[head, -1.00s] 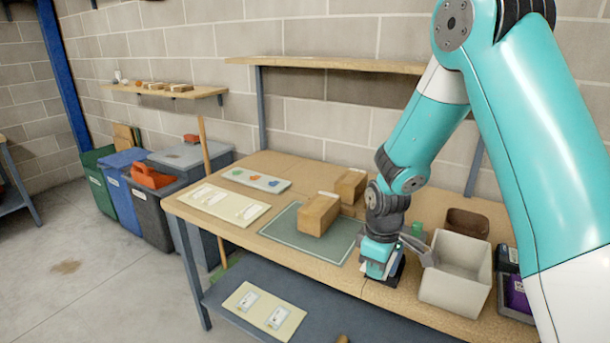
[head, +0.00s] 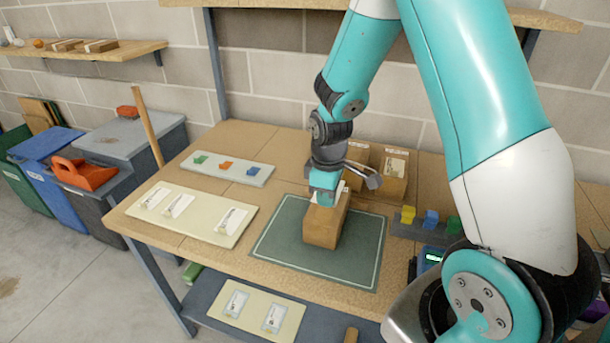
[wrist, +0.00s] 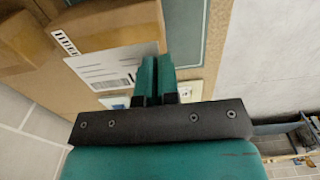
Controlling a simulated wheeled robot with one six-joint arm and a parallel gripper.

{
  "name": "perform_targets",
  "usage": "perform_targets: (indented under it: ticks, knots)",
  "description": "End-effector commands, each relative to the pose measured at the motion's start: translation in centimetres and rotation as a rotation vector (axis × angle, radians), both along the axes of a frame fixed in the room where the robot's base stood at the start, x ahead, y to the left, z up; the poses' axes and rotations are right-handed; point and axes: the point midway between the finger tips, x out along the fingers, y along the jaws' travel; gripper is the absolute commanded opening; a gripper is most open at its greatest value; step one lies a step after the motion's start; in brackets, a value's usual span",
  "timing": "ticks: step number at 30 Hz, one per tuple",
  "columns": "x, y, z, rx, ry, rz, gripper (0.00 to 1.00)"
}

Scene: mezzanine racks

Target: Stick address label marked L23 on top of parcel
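The brown parcel (head: 323,228) sits on the green mat (head: 285,255) on the workbench. My gripper (head: 322,196) is low over the parcel's top, partly hiding it; contact cannot be told. In the wrist view, my gripper's fingers (wrist: 157,78) are close together at the edge of a white address label (wrist: 105,68) with a barcode, and seem to pinch it. The label's marking is too small to read. A brown box surface (wrist: 110,22) shows just beyond the label.
A cream board (head: 207,222) with white labels lies left of the mat. A tray (head: 228,170) with coloured pieces is behind it. Labelled boxes (head: 393,174) stand behind right. Coloured blocks (head: 431,218) stand right. Another labelled board (head: 256,312) is on the lower shelf.

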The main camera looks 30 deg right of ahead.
Motion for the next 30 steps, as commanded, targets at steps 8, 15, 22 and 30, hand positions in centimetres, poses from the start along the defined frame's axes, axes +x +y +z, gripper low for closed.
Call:
perform_targets:
  ticks: [8,15,22,30]
  knots:
    - [0.0,0.1,-0.8,0.000,0.000,0.002,0.00]
    - [0.0,0.1,-2.9,0.000,0.000,0.002,0.00]
    - [0.0,0.0,-5.2,0.000,0.001,0.000,0.00]
    - [0.0,0.0,-6.3,0.000,0.000,0.000,0.00]
